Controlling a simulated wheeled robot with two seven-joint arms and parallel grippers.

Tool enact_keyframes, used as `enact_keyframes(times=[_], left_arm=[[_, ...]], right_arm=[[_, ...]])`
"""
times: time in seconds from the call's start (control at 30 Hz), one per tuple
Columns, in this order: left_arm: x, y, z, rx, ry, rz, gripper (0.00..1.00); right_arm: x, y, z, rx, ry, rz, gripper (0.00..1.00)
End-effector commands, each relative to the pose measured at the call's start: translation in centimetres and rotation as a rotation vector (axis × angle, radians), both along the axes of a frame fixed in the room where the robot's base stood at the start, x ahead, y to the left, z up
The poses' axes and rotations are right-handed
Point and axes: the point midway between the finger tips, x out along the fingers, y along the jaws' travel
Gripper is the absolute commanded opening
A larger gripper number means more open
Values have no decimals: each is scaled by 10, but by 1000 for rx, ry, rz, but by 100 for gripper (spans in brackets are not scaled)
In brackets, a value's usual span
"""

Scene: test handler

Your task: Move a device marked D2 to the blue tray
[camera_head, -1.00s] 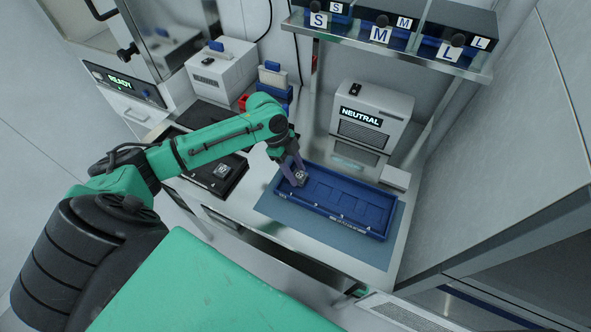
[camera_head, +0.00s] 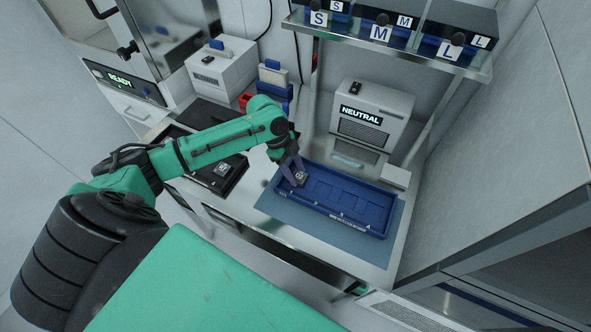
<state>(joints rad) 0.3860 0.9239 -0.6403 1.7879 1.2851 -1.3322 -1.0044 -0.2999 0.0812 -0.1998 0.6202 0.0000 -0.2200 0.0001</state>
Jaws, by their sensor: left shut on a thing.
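The blue tray (camera_head: 376,220) lies on a blue-grey mat on the workbench and has a row of shallow pockets. My left gripper (camera_head: 299,178) reaches over the tray's left end, fingers pointing down. It is shut on a small grey device (camera_head: 300,176) with a pale label, at the leftmost pocket. The label is too small to read surely, and I cannot tell whether the device touches the pocket floor. Another dark device (camera_head: 222,169) with a pale label lies on a black tray (camera_head: 231,181) to the left. My right gripper is not in view.
A white unit marked NEUTRAL (camera_head: 372,118) stands behind the blue tray. A shelf (camera_head: 385,52) with bins marked S, M and L hangs above. A READY panel (camera_head: 120,81) and a white box (camera_head: 221,71) are at the back left. The tray's other pockets look empty.

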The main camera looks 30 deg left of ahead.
Motion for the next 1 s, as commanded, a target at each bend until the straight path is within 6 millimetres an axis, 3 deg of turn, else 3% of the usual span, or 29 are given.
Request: enact_keyframes(times=[1.0], left_arm=[[0, 0, -2, 0, 0, 0, 0]], right_arm=[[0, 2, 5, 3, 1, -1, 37]])
